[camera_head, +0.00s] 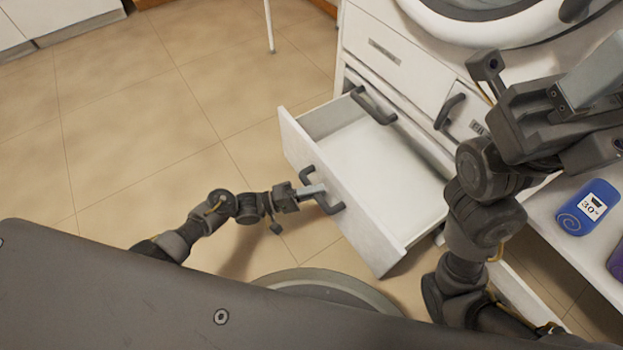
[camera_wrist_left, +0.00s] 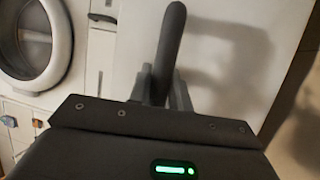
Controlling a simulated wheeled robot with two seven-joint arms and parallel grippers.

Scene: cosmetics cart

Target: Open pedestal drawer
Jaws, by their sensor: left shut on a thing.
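The open drawer (camera_head: 370,165) is white, pulled well out of the white pedestal (camera_head: 400,60), and looks empty inside. Its dark grey handle (camera_head: 333,205) is on the front panel. My left gripper (camera_head: 318,191) is shut on this handle. In the left wrist view the handle (camera_wrist_left: 172,40) stands between the two fingers (camera_wrist_left: 162,90), against the pale drawer front. My right gripper (camera_head: 590,80) is at the upper right, apart from the drawer; its jaws are not clear.
A round white-rimmed door (camera_head: 480,25) is at the top right. The tiled floor (camera_head: 140,110) at the left is clear.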

